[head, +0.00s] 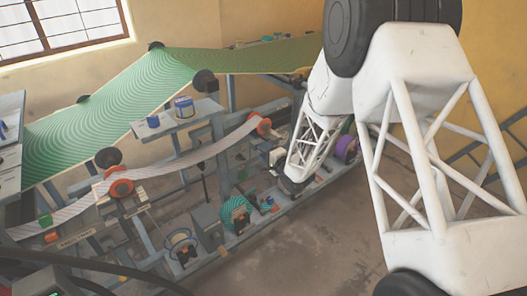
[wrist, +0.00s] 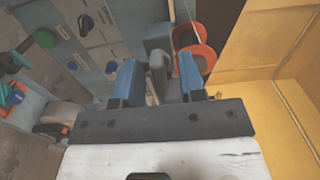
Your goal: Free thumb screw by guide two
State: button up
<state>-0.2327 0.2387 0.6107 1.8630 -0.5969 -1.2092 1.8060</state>
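My gripper (wrist: 158,66) shows in the wrist view with its two blue fingers apart. A grey upright part (wrist: 157,50) stands between and beyond the fingertips; I cannot tell whether either finger touches it. An orange-red flanged guide roller (wrist: 203,57) is just beyond the right finger. Orange guide rollers also show in the head view, one at the web's right end (head: 262,124) and one at left (head: 120,188). No guide number is legible. I cannot pick out the thumb screw for certain. In the head view, the fingers are too small and partly hidden to judge.
A green patterned web (head: 120,95) runs over the upper rollers, and a pale strip (head: 190,158) runs below it. Spools and boxes crowd the lower frame (head: 235,212). A yellow surface (wrist: 280,100) lies right of my gripper. The grey floor (head: 290,240) in front is clear.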

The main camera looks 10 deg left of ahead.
jog(key=shift+w+a, duration=0.3)
jog(key=shift+w, duration=0.05)
grip_shut()
